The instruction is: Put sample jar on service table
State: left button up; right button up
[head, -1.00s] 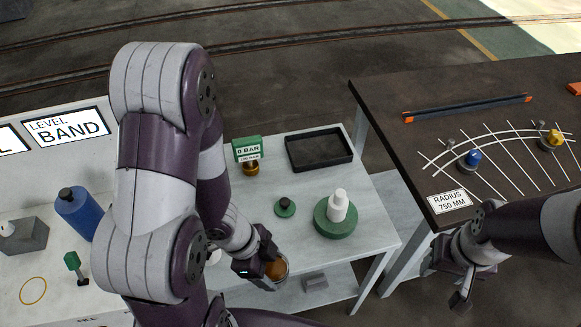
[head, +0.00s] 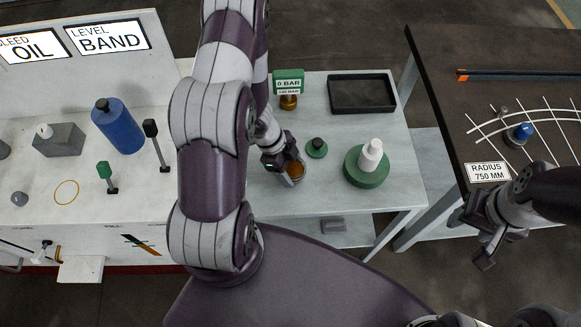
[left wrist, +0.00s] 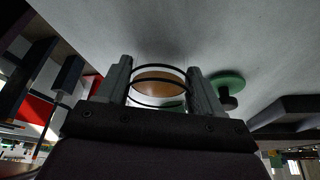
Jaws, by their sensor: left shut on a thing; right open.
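The sample jar (head: 296,171), a small clear jar with amber contents, is at the near left part of the white service table (head: 400,190). My left gripper (head: 286,165) is shut on it. In the left wrist view the jar (left wrist: 158,86) sits between the two fingers, with dark rings around its glass. It looks upright and at or just above the tabletop; I cannot tell whether it touches. My right gripper (head: 479,238) is open and empty, beside the dark table on the right.
Behind the jar are a green cap with a black knob (head: 317,148) and a brass gauge with a green sign (head: 289,90). A white bottle on a green base (head: 367,168) stands to its right. A black tray (head: 362,93) lies at the back. The front right tabletop is clear.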

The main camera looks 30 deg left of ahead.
pick_arm(q)
jog(key=shift+w, duration=0.15)
jog(key=shift+f, duration=0.1)
jog(key=o, duration=1.2)
